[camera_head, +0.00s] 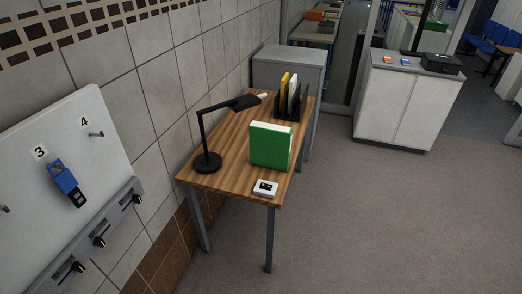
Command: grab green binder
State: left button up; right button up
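A green binder (269,147) stands upright on a small wooden table (229,167), near the table's right edge. Its green cover faces me and pale page edges show along its top. Neither of my grippers shows in the head view, so I cannot tell their state.
A black desk lamp (207,160) stands left of the binder. A small white box (265,188) lies in front of it. A black rack (290,107) with yellow and white binders stands behind. A white board (75,165) is at the left; open floor (380,220) lies to the right.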

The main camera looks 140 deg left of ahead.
aim_at(270, 145)
jog(key=u, duration=4.45)
jog(key=i+l+u, duration=0.2)
jog(key=i+l, duration=0.15)
jog(key=l, duration=0.3)
jog(key=i+l+u, duration=0.2)
jog(key=i+l, duration=0.15)
jog(key=l, duration=0.3)
jog(key=i+l, duration=0.15)
jog(key=l, duration=0.25)
jog(key=i+l+u, duration=0.15)
jog(key=l, duration=0.2)
jog(key=i+l+u, duration=0.1)
jog(key=l, duration=0.25)
